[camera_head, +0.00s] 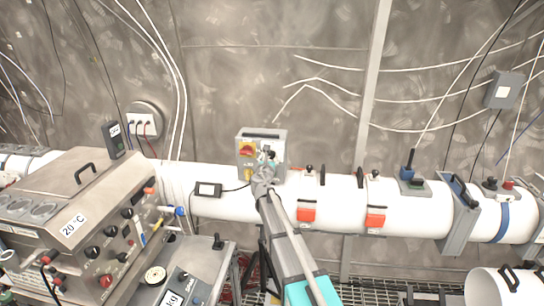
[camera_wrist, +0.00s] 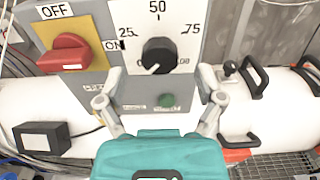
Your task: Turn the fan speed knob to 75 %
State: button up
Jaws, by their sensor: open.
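The fan speed knob (camera_wrist: 158,55) is black and round, on a white dial plate (camera_wrist: 185,15) marked 25, 50 and 75. Its white pointer mark is toward the lower left, below the 25 label. Print below the knob is partly covered. The plate is on a grey control box (camera_wrist: 97,80), which also shows in the head view (camera_head: 279,148). My gripper (camera_wrist: 160,80) is open, with one finger on each side below the knob. I see no finger touching the knob. In the head view my gripper (camera_head: 267,168) is in front of the box and hides the knob.
A red rotary switch (camera_wrist: 65,52) on a yellow plate sits left of the dial, by an OFF label. The white pipe (camera_head: 225,208) runs below the box, with black handles (camera_wrist: 254,78) to the right.

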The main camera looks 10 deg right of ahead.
aim_at(271, 156)
jog(key=shift+x, duration=1.7)
